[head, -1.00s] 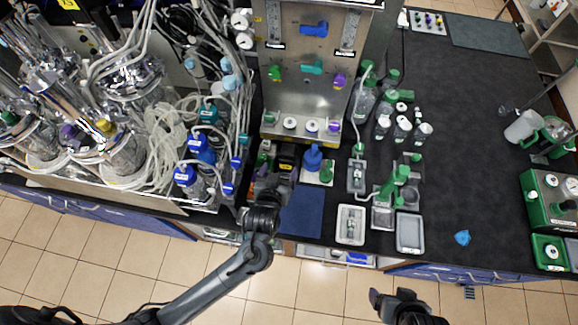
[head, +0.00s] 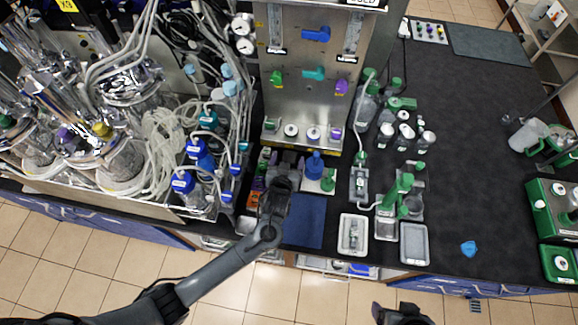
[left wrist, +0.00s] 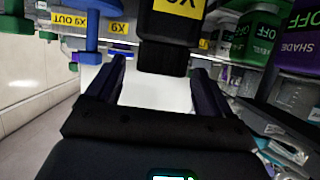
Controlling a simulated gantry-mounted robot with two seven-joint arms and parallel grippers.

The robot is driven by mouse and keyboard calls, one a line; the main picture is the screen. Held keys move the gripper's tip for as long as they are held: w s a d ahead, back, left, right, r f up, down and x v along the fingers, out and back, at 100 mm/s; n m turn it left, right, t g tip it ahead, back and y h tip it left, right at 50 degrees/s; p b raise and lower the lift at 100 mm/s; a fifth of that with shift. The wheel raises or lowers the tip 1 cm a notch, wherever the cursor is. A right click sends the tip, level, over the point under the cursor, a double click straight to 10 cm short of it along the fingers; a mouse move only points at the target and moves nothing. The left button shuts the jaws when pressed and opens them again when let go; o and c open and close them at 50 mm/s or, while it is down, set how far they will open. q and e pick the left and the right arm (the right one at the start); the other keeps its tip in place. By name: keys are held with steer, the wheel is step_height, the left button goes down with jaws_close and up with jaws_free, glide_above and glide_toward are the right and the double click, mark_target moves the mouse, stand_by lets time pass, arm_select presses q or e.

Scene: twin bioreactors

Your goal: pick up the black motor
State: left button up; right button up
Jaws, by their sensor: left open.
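The black motor (left wrist: 172,24) shows in the left wrist view as a dark block with a yellow label and a narrower neck. The neck is in line with the gap between my left gripper's fingers (left wrist: 158,76). The fingers are apart, and I cannot tell whether they touch the motor. In the head view my left gripper (head: 285,168) is over the bench front, left of a blue-topped part, and it hides the motor there. My right gripper (head: 398,312) is at the bottom edge, partly cut off; its opening is unclear.
A white block (left wrist: 155,92) lies behind the fingers. The blue-topped part (head: 315,164) stands close on the right. A blue mat (head: 305,222) and grey trays (head: 414,243) lie along the front edge. Bottles and tubing (head: 200,155) crowd the left. The dark bench at right is mostly clear.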

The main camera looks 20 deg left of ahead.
arm_select(q)
steer(key=shift+x, duration=1.35)
jaws_close()
steer(key=shift+r, duration=0.15)
